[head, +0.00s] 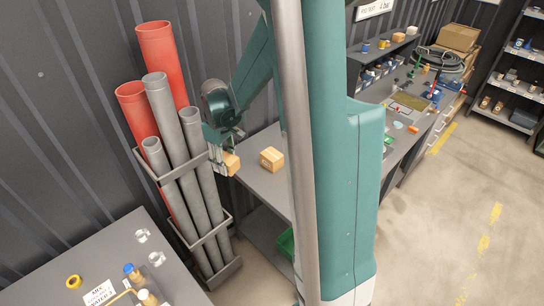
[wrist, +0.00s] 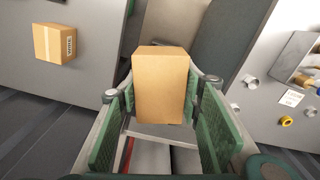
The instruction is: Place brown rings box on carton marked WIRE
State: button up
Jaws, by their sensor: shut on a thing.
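My gripper (head: 222,160) is shut on a plain brown box (head: 232,164), the rings box by its place in the task. The box also fills the middle of the wrist view (wrist: 160,85), between the green finger pads; no writing shows on its visible faces. A second brown carton (head: 272,159) stands on the grey table, to the right of my gripper in the head view. In the wrist view this carton (wrist: 54,43) is at the upper left, with a small dark label on one side that looks like WIRE. The held box is apart from the carton, near the table's left end.
A rack of red and grey pipes (head: 180,150) stands close to the left of my gripper. The grey table (head: 262,185) is bare around the carton. Another table (head: 120,270) at lower left holds fittings and a yellow ring (head: 74,282).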

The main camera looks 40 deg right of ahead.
jog(key=w+d+f+m+b, duration=0.1)
jog(key=w+d+f+b, duration=0.1)
jog(key=d, duration=0.8)
jog(key=w+d+f+m+b, duration=0.1)
jog(key=w+d+f+b, duration=0.1)
jog(key=d, duration=0.8)
jog(key=w+d+f+m+b, duration=0.1)
jog(key=d+b, duration=0.3)
jog(key=d, duration=0.6)
jog(key=shift+w+d+f, duration=0.4)
jog(key=shift+w+f, duration=0.45)
jog(key=shift+f, duration=0.05)
send_over(272, 154)
jog(key=shift+f, duration=3.15)
jog(key=shift+f, duration=0.1)
jog(key=shift+f, duration=1.75)
jog(key=shift+f, duration=0.15)
